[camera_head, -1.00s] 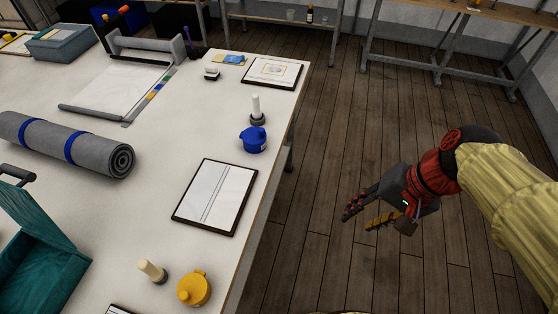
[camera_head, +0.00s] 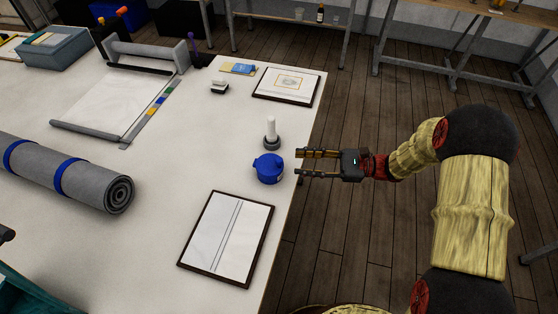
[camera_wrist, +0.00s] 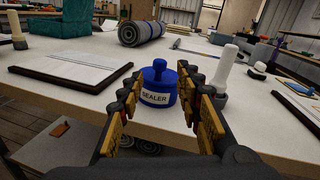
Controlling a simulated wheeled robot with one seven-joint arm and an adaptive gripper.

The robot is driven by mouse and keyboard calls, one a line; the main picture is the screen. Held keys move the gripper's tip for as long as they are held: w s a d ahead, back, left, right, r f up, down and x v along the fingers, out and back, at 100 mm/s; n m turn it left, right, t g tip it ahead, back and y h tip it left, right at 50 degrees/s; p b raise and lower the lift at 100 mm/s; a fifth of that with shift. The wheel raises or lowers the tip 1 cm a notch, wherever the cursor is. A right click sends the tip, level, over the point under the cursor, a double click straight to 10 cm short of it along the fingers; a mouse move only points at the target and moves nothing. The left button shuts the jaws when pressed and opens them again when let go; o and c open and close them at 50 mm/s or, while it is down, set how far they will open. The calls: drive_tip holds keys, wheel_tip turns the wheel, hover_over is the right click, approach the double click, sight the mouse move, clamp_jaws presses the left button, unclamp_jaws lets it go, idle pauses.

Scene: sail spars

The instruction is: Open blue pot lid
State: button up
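The blue pot (camera_head: 268,169) stands upright near the right edge of the white table. In the wrist view the blue pot (camera_wrist: 158,92) carries a label reading "SEALER", and its knobbed blue lid (camera_wrist: 159,72) sits on top. My gripper (camera_head: 298,164) is just off the table's right edge, its fingers pointing left at the pot. In the wrist view my gripper (camera_wrist: 158,92) is open, with one finger on each side of the pot in the picture. The fingers are empty and appear short of the pot.
A white-handled brush or tool (camera_head: 271,132) stands close behind the pot. A framed sheet (camera_head: 228,238) lies in front of the pot, and another (camera_head: 286,86) lies at the back. A rolled grey mat (camera_head: 62,172) lies to the left. The tabletop left of the pot is clear.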

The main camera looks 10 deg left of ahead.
sight(279, 161)
drive_tip(key=a, duration=0.2)
drive_tip(key=a+b, duration=0.1)
drive_tip(key=a, duration=0.2)
drive_tip(key=s+a+b, duration=0.1)
drive_tip(key=a, duration=0.1)
drive_tip(key=shift+a, duration=0.3)
drive_tip(key=c, duration=0.3)
clamp_jaws()
idle(0.4)
